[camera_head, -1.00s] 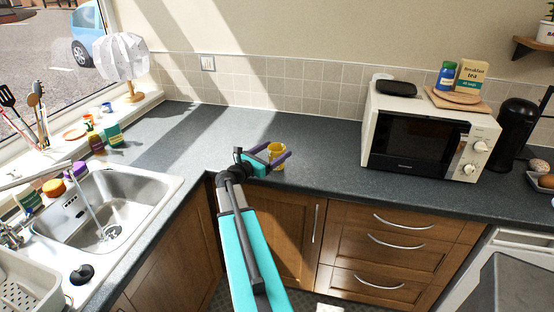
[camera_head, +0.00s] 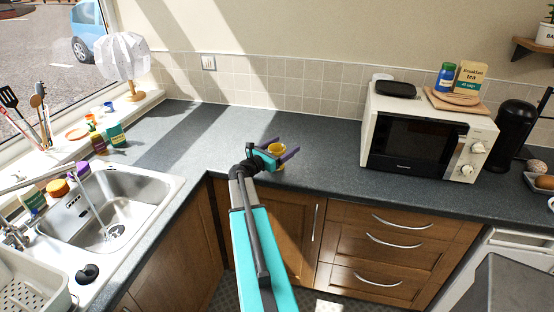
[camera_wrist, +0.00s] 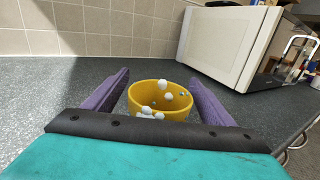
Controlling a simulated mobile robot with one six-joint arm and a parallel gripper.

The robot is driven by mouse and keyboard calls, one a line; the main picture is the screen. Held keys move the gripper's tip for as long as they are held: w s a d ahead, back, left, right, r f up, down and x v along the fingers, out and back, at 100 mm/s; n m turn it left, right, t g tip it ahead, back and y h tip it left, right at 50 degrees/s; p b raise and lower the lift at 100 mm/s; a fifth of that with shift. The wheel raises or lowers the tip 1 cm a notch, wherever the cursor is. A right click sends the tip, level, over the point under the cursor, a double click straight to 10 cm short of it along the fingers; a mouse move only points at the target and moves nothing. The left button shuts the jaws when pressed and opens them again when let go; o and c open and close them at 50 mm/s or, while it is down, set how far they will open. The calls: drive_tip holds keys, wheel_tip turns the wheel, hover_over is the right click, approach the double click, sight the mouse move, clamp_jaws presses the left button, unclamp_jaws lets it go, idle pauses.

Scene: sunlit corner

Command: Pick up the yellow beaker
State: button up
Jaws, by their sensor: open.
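The yellow beaker (camera_head: 277,149) stands on the dark countertop near its front edge, left of the microwave. In the wrist view my gripper (camera_wrist: 158,95) has one finger left and one right of the beaker, with small gaps visible. The beaker's lower part is hidden behind my gripper's palm.
A white microwave (camera_head: 425,133) stands to the right on the countertop (camera_head: 225,128). The sink (camera_head: 115,208) is at the left, with small items on the windowsill behind it. The counter behind the beaker is clear up to the tiled wall (camera_head: 290,92).

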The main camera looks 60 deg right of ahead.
drive_tip(key=c, duration=1.2)
drive_tip(key=shift+o, duration=0.2)
drive_tip(key=shift+r, duration=0.2)
drive_tip(key=s+a+r+b, duration=0.1)
drive_tip(key=s+a+r, duration=0.1)
drive_tip(key=a, duration=0.5)
drive_tip(key=s+a+r+b, duration=0.2)
drive_tip(key=s+a, duration=0.2)
drive_tip(key=a, duration=0.3)
drive_tip(key=shift+a+r, duration=0.35)
drive_tip(key=shift+a, duration=0.05)
